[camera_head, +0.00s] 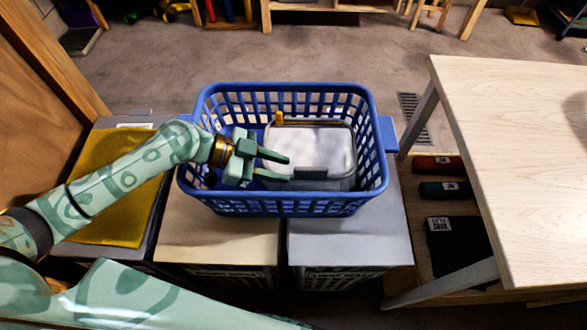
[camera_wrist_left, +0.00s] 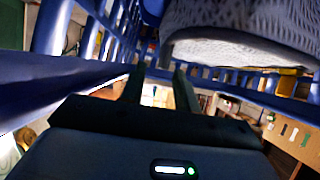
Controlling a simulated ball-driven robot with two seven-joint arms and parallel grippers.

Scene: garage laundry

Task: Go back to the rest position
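My left gripper (camera_head: 288,168) reaches in from the left over a blue laundry basket (camera_head: 300,90). Its two fingers point right and are apart, with nothing seen between them. The fingertips overlap the near left part of a pale grey lidded container (camera_head: 320,143) inside the basket. I cannot tell whether they touch it. In the left wrist view, the two fingers (camera_wrist_left: 158,82) are apart, with the basket's blue slats around them and the woven grey container (camera_wrist_left: 240,38) at upper right. My right gripper is not in view.
The basket stands on two pale boxes (camera_head: 218,237). A yellow cloth (camera_head: 108,195) lies to the left beside a wooden panel. A pale wooden table (camera_head: 510,140) is on the right, with rolled dark and red textiles (camera_head: 440,166) under it. The concrete floor behind is mostly clear.

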